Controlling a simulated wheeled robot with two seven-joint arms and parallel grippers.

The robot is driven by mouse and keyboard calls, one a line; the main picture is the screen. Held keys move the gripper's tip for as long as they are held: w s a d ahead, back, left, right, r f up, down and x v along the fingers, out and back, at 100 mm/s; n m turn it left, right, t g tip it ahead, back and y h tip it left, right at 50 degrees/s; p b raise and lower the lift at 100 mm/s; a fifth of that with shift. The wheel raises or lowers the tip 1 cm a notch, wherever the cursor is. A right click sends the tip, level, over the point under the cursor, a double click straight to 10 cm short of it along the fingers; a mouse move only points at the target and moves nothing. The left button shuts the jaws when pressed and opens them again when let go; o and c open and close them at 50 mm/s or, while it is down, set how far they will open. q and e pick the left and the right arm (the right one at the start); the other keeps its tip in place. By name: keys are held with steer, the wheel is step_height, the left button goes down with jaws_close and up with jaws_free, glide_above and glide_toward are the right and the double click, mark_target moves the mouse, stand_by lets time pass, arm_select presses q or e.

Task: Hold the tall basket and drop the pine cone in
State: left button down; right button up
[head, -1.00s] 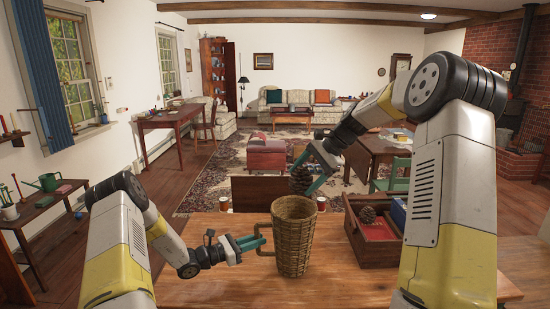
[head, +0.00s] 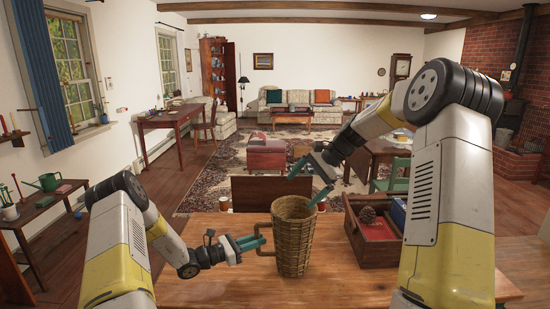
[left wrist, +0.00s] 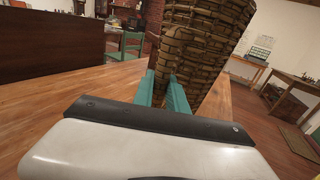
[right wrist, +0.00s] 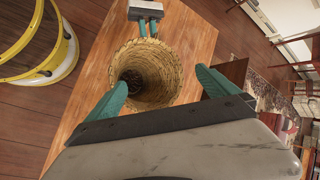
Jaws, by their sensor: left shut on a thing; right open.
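The tall wicker basket (head: 293,245) stands upright on the wooden table; it also shows in the left wrist view (left wrist: 205,40) and the right wrist view (right wrist: 165,70). My left gripper (head: 262,241) is shut on the basket's side handle (head: 261,252). My right gripper (head: 307,182) is open and empty just above the basket's rim, its fingers apart over the mouth. A dark pine cone (right wrist: 132,80) lies inside the basket in the right wrist view. The basket's wall hides it in the head view.
A wooden box (head: 372,250) with a red lining stands to the basket's right, holding another pine cone (head: 367,215) and a blue item (head: 398,211). The table (head: 215,288) is clear in front of the basket.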

arm_select(q)
steer(key=shift+f, duration=0.1)
arm_select(e)
steer(key=v, duration=1.2)
stand_by(0.7)
arm_select(q)
steer(key=c, duration=1.3)
jaws_free()
steer(key=shift+o, duration=0.2)
steer(key=v, duration=1.2)
